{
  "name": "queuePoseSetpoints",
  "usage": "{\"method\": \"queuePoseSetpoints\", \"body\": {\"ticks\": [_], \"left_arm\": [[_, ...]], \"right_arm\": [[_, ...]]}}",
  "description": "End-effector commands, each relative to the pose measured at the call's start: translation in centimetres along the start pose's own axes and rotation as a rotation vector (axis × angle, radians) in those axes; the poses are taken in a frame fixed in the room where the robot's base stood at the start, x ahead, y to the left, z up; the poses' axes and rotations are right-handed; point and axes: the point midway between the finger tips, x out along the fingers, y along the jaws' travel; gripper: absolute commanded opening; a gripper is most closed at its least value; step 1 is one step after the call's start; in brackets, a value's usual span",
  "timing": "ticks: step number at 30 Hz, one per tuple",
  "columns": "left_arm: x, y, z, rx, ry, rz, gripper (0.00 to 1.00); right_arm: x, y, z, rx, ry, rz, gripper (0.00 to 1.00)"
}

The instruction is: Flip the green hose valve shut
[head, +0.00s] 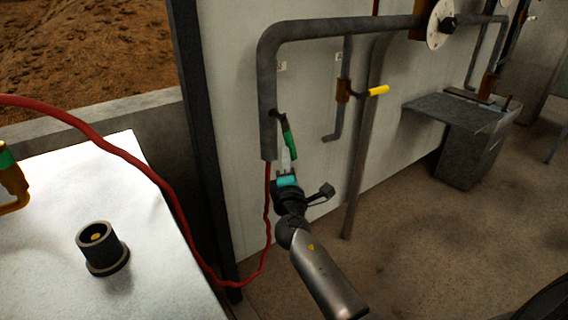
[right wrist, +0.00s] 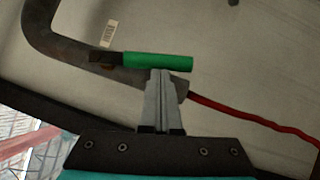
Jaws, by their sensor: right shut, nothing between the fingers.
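The green valve handle (head: 289,143) sits on the grey pipe that bends down along the white wall panel. In the head view the handle slants downward, its lower end just above my right gripper (head: 287,160). In the right wrist view the green handle (right wrist: 158,62) lies across the tips of my right gripper (right wrist: 160,72). The fingers are shut together with nothing between them, at or very close to the handle; I cannot tell if they touch. The red hose (head: 267,215) hangs from the pipe's lower end. My left gripper is not in view.
A yellow-handled valve (head: 378,90) is on a thinner pipe to the right. A white table (head: 50,200) at the left holds a dark cylindrical fitting (head: 101,248). A grey metal bench (head: 455,112) stands at the right. The floor (head: 420,235) between is clear.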

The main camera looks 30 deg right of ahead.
Motion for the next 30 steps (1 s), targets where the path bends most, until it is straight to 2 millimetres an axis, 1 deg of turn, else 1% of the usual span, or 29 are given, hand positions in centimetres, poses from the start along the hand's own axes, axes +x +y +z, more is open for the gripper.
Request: {"method": "queuePoseSetpoints", "body": {"ticks": [9,15,23,30], "left_arm": [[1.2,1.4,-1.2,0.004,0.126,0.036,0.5],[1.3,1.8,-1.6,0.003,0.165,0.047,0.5],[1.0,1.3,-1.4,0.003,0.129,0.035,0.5],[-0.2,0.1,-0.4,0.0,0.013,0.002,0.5]], "right_arm": [[1.2,-0.6,1.9,-0.003,-0.004,0.003,0.0],[2.2,-0.6,3.3,-0.002,-0.004,0.001,0.0],[3.4,-0.1,5.2,-0.001,-0.004,0.001,0.0],[4.5,0.8,6.8,-0.001,-0.004,0.0,0.0]]}}
